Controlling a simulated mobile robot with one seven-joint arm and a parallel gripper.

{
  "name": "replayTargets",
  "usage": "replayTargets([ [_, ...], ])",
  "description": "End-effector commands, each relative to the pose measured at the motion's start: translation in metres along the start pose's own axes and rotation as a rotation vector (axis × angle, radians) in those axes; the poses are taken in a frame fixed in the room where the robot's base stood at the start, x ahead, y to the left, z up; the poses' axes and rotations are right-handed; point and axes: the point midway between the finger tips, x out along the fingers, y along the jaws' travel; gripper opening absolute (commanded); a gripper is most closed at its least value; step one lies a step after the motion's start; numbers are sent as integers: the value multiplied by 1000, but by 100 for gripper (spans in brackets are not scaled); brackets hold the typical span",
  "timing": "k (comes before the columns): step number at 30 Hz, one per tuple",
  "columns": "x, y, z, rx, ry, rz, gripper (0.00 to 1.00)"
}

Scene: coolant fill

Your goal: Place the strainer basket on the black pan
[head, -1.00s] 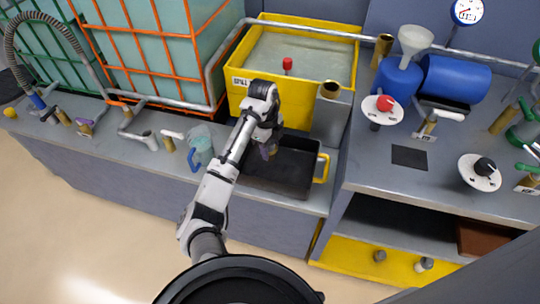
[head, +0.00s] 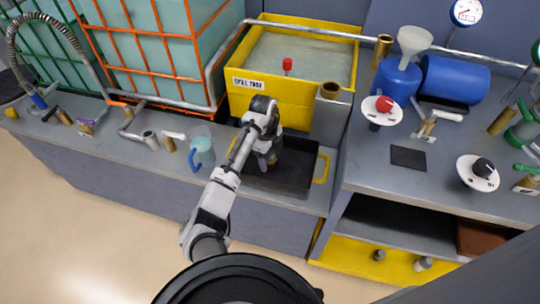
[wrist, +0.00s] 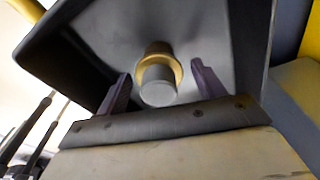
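The black pan (head: 300,173) lies on the counter with a yellow handle at its right; it also fills much of the wrist view (wrist: 88,62). My gripper (head: 267,161) is over the pan's left part, fingers pointing down. In the wrist view its two purple fingers (wrist: 161,84) stand apart. A grey cylinder with a brass rim, apparently the strainer basket (wrist: 159,84), shows between them over the pan floor, with a visible gap on each side. I cannot tell whether it touches the pan. The head view hides it behind my arm.
The yellow spill tray (head: 270,100) stands behind the pan, and a grey block with a brass cup (head: 330,91) is at its right. A clear jug with a blue handle (head: 201,148) is close left of my arm. The raised bench (head: 375,170) is at the right.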

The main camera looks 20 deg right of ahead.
Motion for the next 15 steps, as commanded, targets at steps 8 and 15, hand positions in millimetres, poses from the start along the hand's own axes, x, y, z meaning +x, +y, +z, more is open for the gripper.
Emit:
replayTargets([
  [8,-2,0,0,0,-1,0,69],
  [15,-29,-1,0,2,-2,-4,69],
])
